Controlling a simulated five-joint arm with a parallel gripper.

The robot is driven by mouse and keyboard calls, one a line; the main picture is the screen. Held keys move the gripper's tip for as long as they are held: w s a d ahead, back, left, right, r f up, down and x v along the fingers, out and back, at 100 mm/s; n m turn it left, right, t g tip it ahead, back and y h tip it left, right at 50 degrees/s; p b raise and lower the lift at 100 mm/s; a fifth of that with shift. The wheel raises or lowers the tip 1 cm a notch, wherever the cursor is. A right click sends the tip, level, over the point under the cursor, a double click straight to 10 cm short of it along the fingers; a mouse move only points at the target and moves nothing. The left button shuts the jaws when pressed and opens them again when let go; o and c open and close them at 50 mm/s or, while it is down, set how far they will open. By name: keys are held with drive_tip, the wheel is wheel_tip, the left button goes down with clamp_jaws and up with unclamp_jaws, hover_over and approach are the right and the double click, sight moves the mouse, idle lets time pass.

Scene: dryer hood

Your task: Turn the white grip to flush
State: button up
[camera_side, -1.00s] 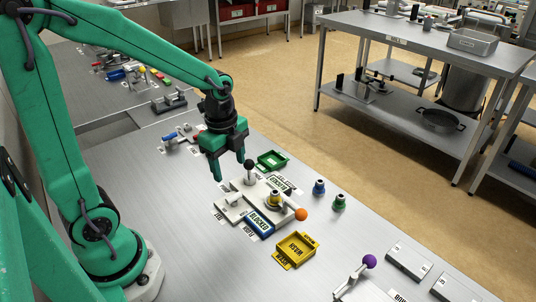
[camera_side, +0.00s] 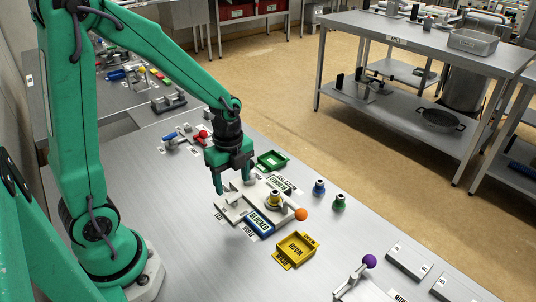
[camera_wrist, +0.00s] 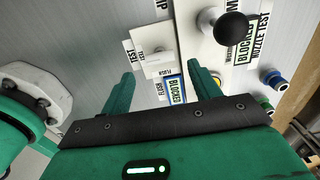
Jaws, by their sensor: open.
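The white grip (camera_side: 235,200) is small and sits on the left part of a white fixture plate (camera_side: 226,212) on the bench. In the wrist view the grip (camera_wrist: 157,61) lies on a pale plate near small printed labels, one reading FLUSH (camera_wrist: 167,72). Its exact angle is hard to tell. My gripper (camera_side: 233,187) points down, open and empty, just above and behind the grip. In the wrist view its two fingers (camera_wrist: 163,85) stand apart, with the grip beyond the gap. I see no contact.
A black ball knob (camera_wrist: 230,27) stands close to the right finger. A blue BLOCKED tray (camera_side: 260,223), an orange knob (camera_side: 301,214), a yellow tray (camera_side: 295,248) and a green tray (camera_side: 271,160) surround the fixture. The bench at front left is clear.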

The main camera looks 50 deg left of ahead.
sight(234, 195)
drive_tip(key=shift+f, duration=2.25)
drive_tip(key=c, duration=1)
